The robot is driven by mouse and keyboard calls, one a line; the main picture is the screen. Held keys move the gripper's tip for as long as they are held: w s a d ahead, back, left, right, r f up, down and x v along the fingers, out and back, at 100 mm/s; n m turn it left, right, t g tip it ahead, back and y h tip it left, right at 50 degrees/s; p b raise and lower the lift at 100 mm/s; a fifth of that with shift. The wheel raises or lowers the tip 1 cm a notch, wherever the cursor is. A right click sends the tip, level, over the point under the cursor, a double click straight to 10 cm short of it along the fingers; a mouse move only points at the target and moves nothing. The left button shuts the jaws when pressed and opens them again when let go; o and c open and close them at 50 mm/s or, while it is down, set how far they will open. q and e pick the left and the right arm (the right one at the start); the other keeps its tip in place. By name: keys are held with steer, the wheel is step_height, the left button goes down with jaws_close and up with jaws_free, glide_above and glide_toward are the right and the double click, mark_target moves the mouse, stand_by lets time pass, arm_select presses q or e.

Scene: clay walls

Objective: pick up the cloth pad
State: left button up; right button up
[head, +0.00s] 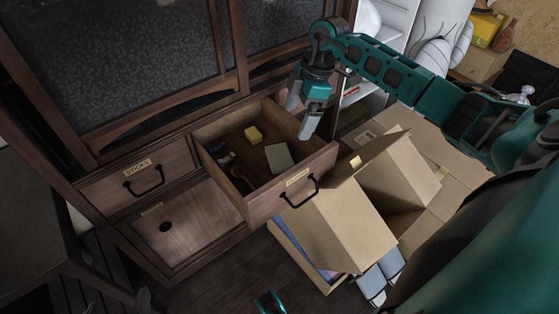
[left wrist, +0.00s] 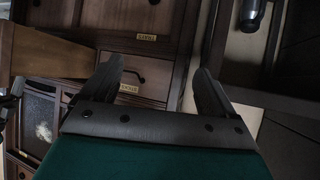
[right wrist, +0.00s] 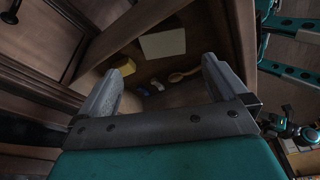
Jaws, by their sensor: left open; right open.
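A flat, pale grey-green square, which looks like the cloth pad (head: 279,157), lies in the open drawer (head: 262,208), towards its right side. It also shows in the right wrist view (right wrist: 163,44), beyond the fingertips. My right gripper (head: 300,116) is open and empty above the drawer's right rear side, apart from the pad. Its two spread fingers frame the drawer contents in the right wrist view (right wrist: 161,76). My left gripper (left wrist: 164,80) is open and empty, facing drawer fronts; only a teal part shows at the head view's bottom edge.
Open cardboard boxes (head: 340,228) crowd the drawer's right and front. A closed drawer (head: 138,182) is at left.

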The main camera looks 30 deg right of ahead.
steer(key=b, duration=0.2)
glide_above(280, 155)
steer(key=d, duration=0.3)
steer(key=f, duration=0.6)
steer(key=shift+s+a+f, duration=0.1)
steer(key=shift+s+a, duration=0.1)
steer(key=shift+s, duration=0.1)
steer(key=b+x, duration=0.1)
steer(key=x, duration=0.1)
steer(key=a+b+x, duration=0.1)
steer(key=x, duration=0.2)
steer(key=shift+f, duration=0.15)
steer(key=shift+a+f, duration=0.1)
arm_select(q)
steer(key=shift+w+d+f+h, duration=0.15)
steer(key=shift+d+f, duration=0.2)
steer(key=shift+f, duration=0.2)
steer(key=shift+d+f+h, duration=0.15)
steer(key=shift+d+f, duration=0.15)
steer(key=shift+f, duration=0.25)
arm_select(e)
steer(key=c, duration=0.8)
